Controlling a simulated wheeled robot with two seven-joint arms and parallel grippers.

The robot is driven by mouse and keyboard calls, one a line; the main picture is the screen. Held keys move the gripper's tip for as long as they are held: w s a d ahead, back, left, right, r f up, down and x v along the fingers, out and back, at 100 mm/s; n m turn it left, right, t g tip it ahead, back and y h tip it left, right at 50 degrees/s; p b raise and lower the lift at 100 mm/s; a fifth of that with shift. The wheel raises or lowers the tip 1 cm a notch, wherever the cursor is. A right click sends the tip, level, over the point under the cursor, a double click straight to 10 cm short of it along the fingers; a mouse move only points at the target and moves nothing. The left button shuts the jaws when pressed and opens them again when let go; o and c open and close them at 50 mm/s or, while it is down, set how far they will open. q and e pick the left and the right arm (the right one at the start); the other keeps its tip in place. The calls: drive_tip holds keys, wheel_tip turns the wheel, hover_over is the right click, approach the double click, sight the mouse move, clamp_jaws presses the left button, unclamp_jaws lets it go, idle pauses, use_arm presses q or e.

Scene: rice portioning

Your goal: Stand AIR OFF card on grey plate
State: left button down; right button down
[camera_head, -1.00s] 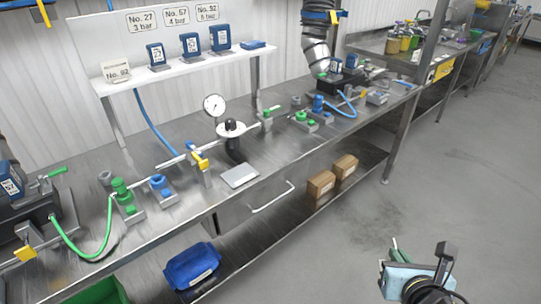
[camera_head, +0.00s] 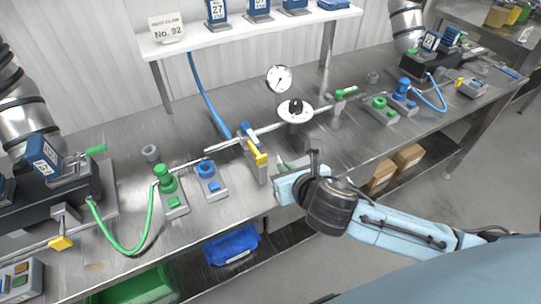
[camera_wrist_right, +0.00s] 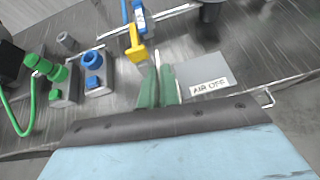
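A flat grey plate (camera_wrist_right: 203,72) lies on the steel bench, right of my gripper in the right wrist view. A white strip reading AIR OFF (camera_wrist_right: 209,88) runs along its near edge. I cannot tell whether that strip is a separate card; no other AIR OFF card shows. My right gripper (camera_wrist_right: 158,70) has green fingers close together, with nothing clearly between them. They are beside the plate's left edge in that view. In the head view my right gripper (camera_head: 287,165) is over the bench's front edge and hides the plate. My left gripper is not in view.
A yellow-handled valve (camera_head: 257,157) stands just left of my right gripper. A gauge (camera_head: 279,78) and a black knob on a white disc (camera_head: 295,111) stand behind. Blue (camera_head: 208,172) and green (camera_head: 166,182) fittings are to the left. A white shelf (camera_head: 250,30) spans the back.

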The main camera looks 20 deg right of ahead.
drive_tip(key=shift+m+h, duration=0.5)
drive_tip(key=w+d+r+p, duration=0.1)
drive_tip(key=p, duration=0.1)
drive_tip(key=w+r+p, duration=0.1)
drive_tip(key=r+p, duration=0.1)
drive_tip(key=shift+w+d, duration=0.2)
drive_tip(key=shift+d, duration=0.2)
drive_tip(key=w+d+r+m+h+p, duration=0.2)
drive_tip(key=w+d+r+p, duration=0.1)
drive_tip(key=d+p, duration=0.25)
drive_tip(key=shift+g, duration=0.3)
drive_tip(key=f+b, duration=0.1)
drive_tip(key=f, duration=0.9)
drive_tip(key=shift+w+f, duration=0.1)
drive_tip(key=shift+w, duration=0.1)
drive_tip(key=c, duration=1.6)
unclamp_jaws()
drive_tip(key=shift+f, duration=0.1)
